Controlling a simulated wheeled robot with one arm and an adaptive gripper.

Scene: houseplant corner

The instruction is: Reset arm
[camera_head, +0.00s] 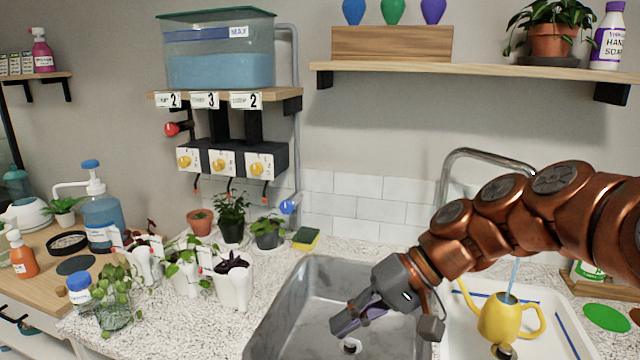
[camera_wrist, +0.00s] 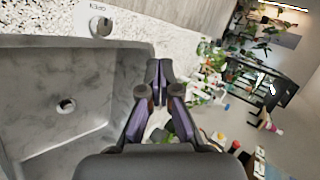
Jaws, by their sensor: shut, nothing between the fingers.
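My copper arm reaches in from the right in the head view. My gripper (camera_head: 350,322) hangs over the grey sink basin (camera_head: 290,305), pointing down and to the left. It is shut and empty. In the wrist view the two purple-sided fingers (camera_wrist: 160,85) meet at their tips, with the basin (camera_wrist: 60,140) to their left. No object touches the gripper.
A yellow watering can (camera_head: 505,318) stands on a white tray right of the sink. Several potted plants, including a white pot (camera_head: 233,288), stand left of the basin. A sponge (camera_head: 306,239) lies behind it. A wooden shelf (camera_head: 480,70) runs above.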

